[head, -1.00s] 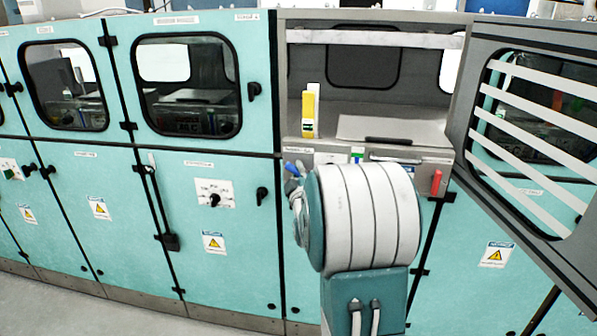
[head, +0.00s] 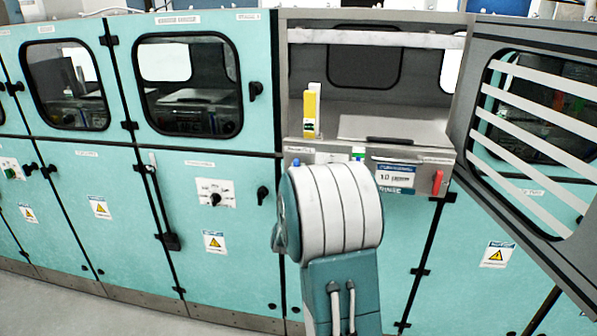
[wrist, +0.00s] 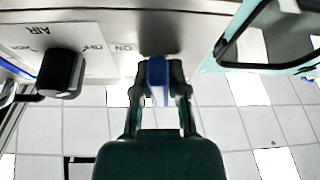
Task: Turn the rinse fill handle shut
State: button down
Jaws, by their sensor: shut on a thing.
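The blue handle (wrist: 157,80) is in the middle of the wrist view, on the metal front panel. My gripper (wrist: 158,92) is shut on it, one dark finger on each side. In the head view a small blue tip (head: 296,162) shows just above my arm. My fingers and most of the handle are hidden behind my arm there. The handle's exact angle cannot be told. A panel label beside it in the wrist view shows upside-down lettering that includes ON.
A black knob (wrist: 60,72) sits beside the handle, near the AIR lettering. A red handle (head: 437,182) is at the panel's right end. A yellow item (head: 311,110) stands on the ledge above. A slatted window door (head: 530,140) stands open at right.

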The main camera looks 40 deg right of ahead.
jog(key=shift+w+a+m+g+h, duration=0.1)
jog(key=shift+m+g+h, duration=0.35)
jog(key=shift+m, duration=0.75)
jog(key=c, duration=0.6)
grip_release()
jog(key=shift+c, duration=0.2)
jog(key=v, duration=1.2)
jog(key=shift+w, duration=0.1)
